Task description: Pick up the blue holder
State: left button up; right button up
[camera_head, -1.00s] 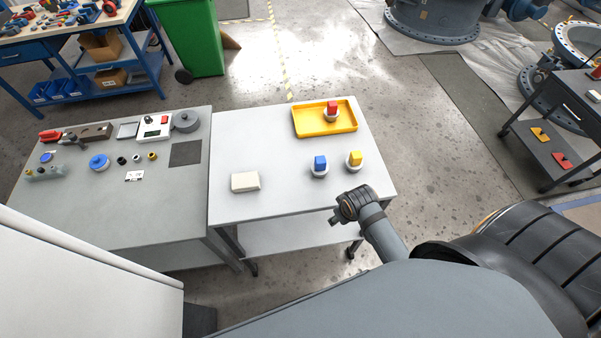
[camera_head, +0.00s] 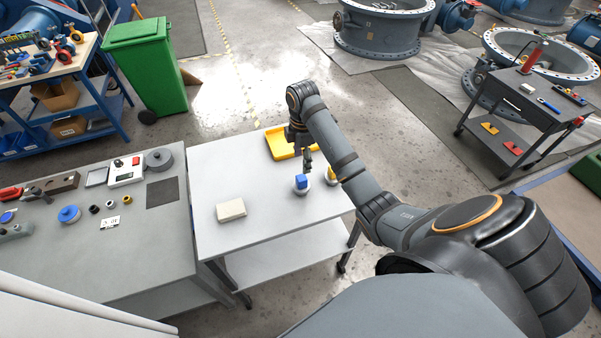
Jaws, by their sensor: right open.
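The yellow holder (camera_head: 332,174) stands just right of the blue one, partly hidden by my right arm. The yellow tray (camera_head: 279,146) lies at the back of the table, partly covered by my arm. The red holder is hidden from view. My left gripper is out of view.
A cream block (camera_head: 231,210) lies on the white table (camera_head: 262,240), left of the blue holder. A grey bench (camera_head: 120,255) with tools adjoins on the left. A green bin (camera_head: 148,68) stands behind. A dark cart (camera_head: 530,100) stands at the right.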

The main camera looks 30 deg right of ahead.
aim_at(301, 177)
notch_tip(301, 177, down, 6)
jog(key=b, duration=0.5)
notch_tip(301, 177, down, 4)
jog(key=b, duration=0.4)
jog(key=shift+w, duration=0.1)
jog(key=shift+f+b, duration=0.35)
jog(key=shift+w+r, duration=0.1)
jog(key=shift+r, duration=0.05)
grip_shut()
jog(key=shift+r, duration=0.1)
